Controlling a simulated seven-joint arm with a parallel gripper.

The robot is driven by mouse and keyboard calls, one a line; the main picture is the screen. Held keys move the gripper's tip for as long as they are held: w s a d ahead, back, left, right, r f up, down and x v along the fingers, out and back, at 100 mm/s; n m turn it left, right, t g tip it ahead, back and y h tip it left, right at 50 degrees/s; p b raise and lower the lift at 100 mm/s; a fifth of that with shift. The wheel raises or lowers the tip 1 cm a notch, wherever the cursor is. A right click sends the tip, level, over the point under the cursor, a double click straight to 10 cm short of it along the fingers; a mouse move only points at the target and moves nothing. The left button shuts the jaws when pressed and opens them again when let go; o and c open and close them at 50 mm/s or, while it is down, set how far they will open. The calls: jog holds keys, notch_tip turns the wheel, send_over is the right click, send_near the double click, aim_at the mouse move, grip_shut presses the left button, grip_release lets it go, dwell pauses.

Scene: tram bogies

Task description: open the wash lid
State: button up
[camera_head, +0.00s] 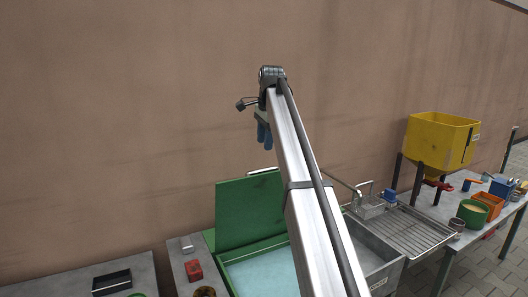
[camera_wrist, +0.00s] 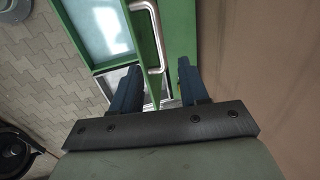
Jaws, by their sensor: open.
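The green wash lid (camera_head: 247,212) stands raised, nearly upright, at the back of the green wash tub (camera_head: 212,241), and pale blue liquid shows in the tub. A silver bar handle (camera_head: 263,171) is at the lid's top edge. My gripper (camera_head: 265,143) is above the handle, its blue fingers pointing down. In the wrist view, the lid (camera_wrist: 178,32) is seen along its edge, with the handle (camera_wrist: 157,35) beyond my fingers. One handle end appears between the open fingertips (camera_wrist: 157,72). No contact is visible. My arm hides the tub's right part in the head view.
A steel sink (camera_head: 388,259) with a ribbed drainboard (camera_head: 408,228) is right of the tub. Farther right stand a yellow hopper (camera_head: 436,142) and containers on a table. A red block (camera_head: 194,270) lies on the bench left of the tub. The brown wall is close behind.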

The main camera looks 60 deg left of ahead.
jog(key=shift+d+r, duration=0.15)
jog(key=shift+r, duration=0.7)
